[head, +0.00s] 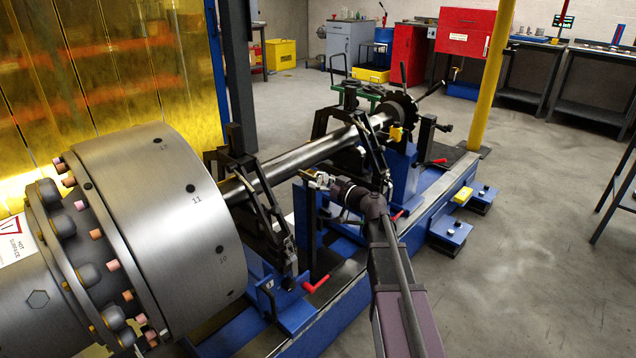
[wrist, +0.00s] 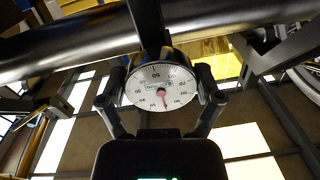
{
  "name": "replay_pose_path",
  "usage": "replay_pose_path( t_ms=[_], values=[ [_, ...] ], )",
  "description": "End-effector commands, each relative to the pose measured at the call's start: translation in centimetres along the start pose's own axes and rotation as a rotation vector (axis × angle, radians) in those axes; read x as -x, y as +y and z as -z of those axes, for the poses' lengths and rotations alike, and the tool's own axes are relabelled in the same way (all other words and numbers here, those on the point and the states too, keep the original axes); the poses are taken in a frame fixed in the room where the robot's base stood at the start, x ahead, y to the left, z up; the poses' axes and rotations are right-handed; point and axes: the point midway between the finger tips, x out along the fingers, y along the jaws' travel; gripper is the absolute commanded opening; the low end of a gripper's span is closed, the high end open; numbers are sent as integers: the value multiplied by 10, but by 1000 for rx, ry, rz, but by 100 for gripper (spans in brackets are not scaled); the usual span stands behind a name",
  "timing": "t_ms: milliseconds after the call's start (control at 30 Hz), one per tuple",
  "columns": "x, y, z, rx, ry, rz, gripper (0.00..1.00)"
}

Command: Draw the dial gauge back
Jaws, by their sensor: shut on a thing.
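The dial gauge (wrist: 160,88) shows in the wrist view with its round white face toward the camera and a red needle pointing down in the picture. My gripper (wrist: 161,78) is shut on its round body, one finger on each side. A dark upright part above the gauge crosses in front of the shaft (wrist: 70,45); whether the gauge tip touches the shaft I cannot tell. In the head view my gripper (head: 318,181) is beside the near shaft support, on its right. The gauge is too small to make out there. The shaft (head: 300,160) runs from the big drum to the far support.
The large steel drum (head: 170,200) fills the left. A yellow post (head: 494,75) stands behind.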

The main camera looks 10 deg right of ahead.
Motion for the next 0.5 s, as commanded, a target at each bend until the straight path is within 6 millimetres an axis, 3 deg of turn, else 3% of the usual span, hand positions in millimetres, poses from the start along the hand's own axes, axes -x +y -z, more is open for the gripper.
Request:
replay_pose_path(
  t_ms=[200,500],
  values=[
    [28,-4,-1,0,-1,2,23],
    [32,-4,-1,0,-2,4,22]
  ],
)
